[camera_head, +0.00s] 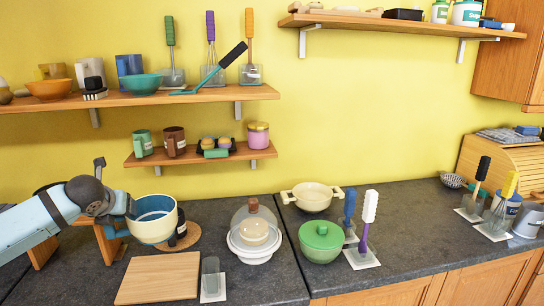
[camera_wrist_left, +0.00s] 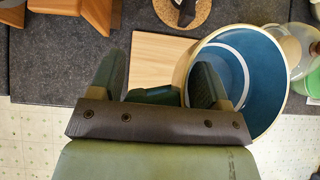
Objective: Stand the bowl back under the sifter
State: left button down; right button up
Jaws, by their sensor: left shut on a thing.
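The bowl (camera_head: 164,230), cream outside and blue inside, hangs above the counter in the head view, its opening tipped toward the camera. My left gripper (camera_head: 128,207) is shut on its left rim. In the left wrist view the bowl (camera_wrist_left: 262,65) is at the right; one finger of the gripper (camera_wrist_left: 158,85) is over its blue inside, the other outside its wall. A wooden stand (camera_head: 108,243) is behind and left of the bowl, partly hidden by my arm. My right gripper is out of view.
A cutting board (camera_head: 160,278) lies below the bowl. A round cork mat (camera_head: 186,243) with a dark object is just right of it. A glass-domed dish (camera_head: 254,238) and a green lidded pot (camera_head: 321,242) stand farther right. A low shelf (camera_head: 200,155) is above.

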pick_arm(q)
jog(key=s+d+f+m+h+p, duration=0.1)
jog(key=s+d+f+p, duration=0.2)
jog(key=s+d, duration=0.6)
jog(key=s+d+f+m+h+p, duration=0.1)
jog(key=s+d+f+p, duration=0.2)
jog(key=s+d, duration=0.7)
jog(key=shift+s+f, duration=0.75)
jog(key=shift+s, duration=0.5)
jog(key=shift+d+f, duration=0.1)
jog(key=shift+w, duration=0.1)
